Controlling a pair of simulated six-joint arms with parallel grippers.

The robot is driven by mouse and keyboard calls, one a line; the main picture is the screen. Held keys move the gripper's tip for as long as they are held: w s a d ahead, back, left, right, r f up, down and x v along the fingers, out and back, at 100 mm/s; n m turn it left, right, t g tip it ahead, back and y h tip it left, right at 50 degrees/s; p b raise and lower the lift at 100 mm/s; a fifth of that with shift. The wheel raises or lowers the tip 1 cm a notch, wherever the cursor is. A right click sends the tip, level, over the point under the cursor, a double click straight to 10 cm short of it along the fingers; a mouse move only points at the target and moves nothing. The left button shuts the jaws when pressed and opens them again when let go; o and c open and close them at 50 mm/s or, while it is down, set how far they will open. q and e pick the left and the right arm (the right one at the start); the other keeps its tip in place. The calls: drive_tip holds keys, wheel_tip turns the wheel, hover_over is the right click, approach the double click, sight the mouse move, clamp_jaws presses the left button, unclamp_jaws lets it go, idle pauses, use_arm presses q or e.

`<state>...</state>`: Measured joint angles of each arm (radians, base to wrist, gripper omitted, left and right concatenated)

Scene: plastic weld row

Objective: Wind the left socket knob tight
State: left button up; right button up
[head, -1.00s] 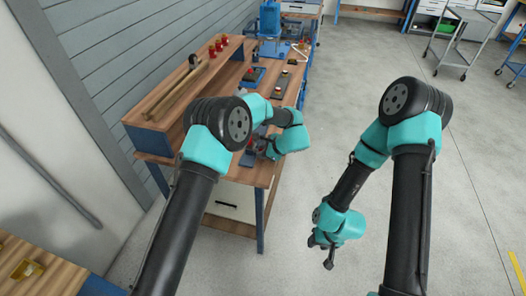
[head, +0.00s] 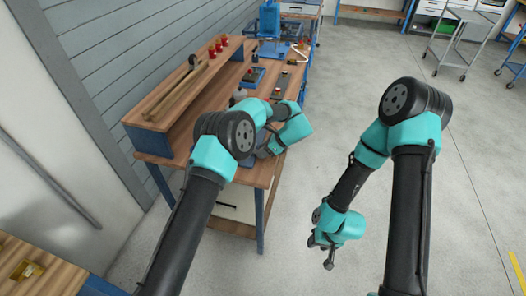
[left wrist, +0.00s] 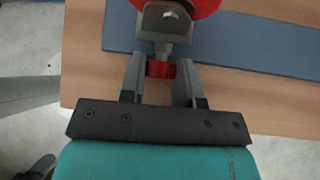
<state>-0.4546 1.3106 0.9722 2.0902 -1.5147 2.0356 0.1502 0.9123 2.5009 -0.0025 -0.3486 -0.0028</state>
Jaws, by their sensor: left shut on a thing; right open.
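In the left wrist view the small red knob (left wrist: 160,69) sits between the two fingertips of my left gripper (left wrist: 160,80), which is shut on it. A grey metal socket piece (left wrist: 165,25) stands directly beyond the knob, and part of a larger red round part shows at the top edge. In the head view my left gripper is low over the near end of the workbench, mostly hidden by my own arm, and the knob cannot be made out. My right gripper (head: 325,250) is open and empty, above the floor right of the bench.
The wooden workbench (head: 262,175) carries a raised shelf (head: 160,115) with rods and several red-topped items (head: 218,48). A blue plate (left wrist: 240,45) lies under the socket piece. Further fixtures stand along the bench. Open floor (head: 350,75) lies to the right.

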idle(0.4)
use_arm(q)
drive_tip(key=o, duration=0.9)
drive_tip(key=shift+d, duration=0.1)
drive_tip(key=v, duration=1.7)
drive_tip(key=shift+w+d, duration=0.2)
drive_tip(key=shift+w, duration=0.15)
